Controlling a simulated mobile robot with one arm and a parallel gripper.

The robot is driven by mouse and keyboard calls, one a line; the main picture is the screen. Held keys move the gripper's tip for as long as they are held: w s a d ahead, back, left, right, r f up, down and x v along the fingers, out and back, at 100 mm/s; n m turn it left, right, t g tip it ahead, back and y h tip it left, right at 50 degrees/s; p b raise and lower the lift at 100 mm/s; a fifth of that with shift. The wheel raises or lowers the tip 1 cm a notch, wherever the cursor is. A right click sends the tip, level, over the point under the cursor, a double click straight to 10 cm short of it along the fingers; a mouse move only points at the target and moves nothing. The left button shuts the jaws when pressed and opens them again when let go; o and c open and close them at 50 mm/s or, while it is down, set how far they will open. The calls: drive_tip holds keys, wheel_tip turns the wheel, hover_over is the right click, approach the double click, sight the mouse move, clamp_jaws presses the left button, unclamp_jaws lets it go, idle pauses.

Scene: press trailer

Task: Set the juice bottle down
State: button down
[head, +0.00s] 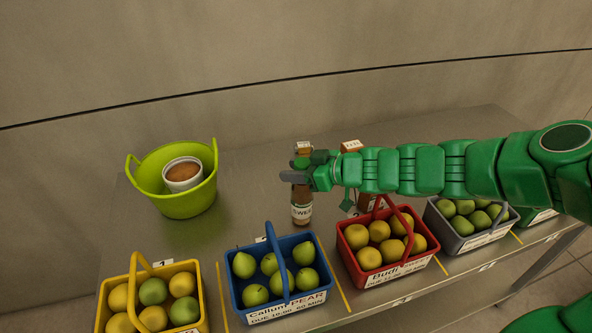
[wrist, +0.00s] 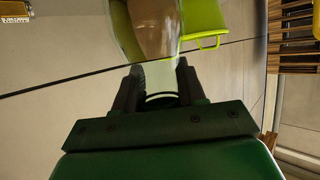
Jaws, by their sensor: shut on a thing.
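The juice bottle (head: 302,207) is upright, with a white label and amber-brown contents. In the head view it is near the middle of the grey table, behind the gap between the blue and red baskets. My gripper (head: 303,177) comes from the right and is shut on its upper part. I cannot tell whether its base touches the table. In the wrist view the clear bottle (wrist: 150,35) stands beyond the fingers of my gripper (wrist: 160,80). The fingers hide part of the bottle in the head view.
A lime tub (head: 187,205) holding a white cup (head: 183,174) stands left. Yellow (head: 197,268), blue (head: 237,295), red (head: 352,262) and grey (head: 455,250) fruit baskets line the front edge. A brown item (head: 351,146) is partly hidden behind my arm. Bare table (head: 245,195) lies between tub and bottle.

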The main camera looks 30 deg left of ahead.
drive_tip(key=shift+f, duration=0.15)
drive_tip(key=c, duration=0.6)
unclamp_jaws()
drive_tip(key=shift+c, duration=0.2)
drive_tip(key=v, duration=0.7)
drive_tip(key=shift+d, duration=0.3)
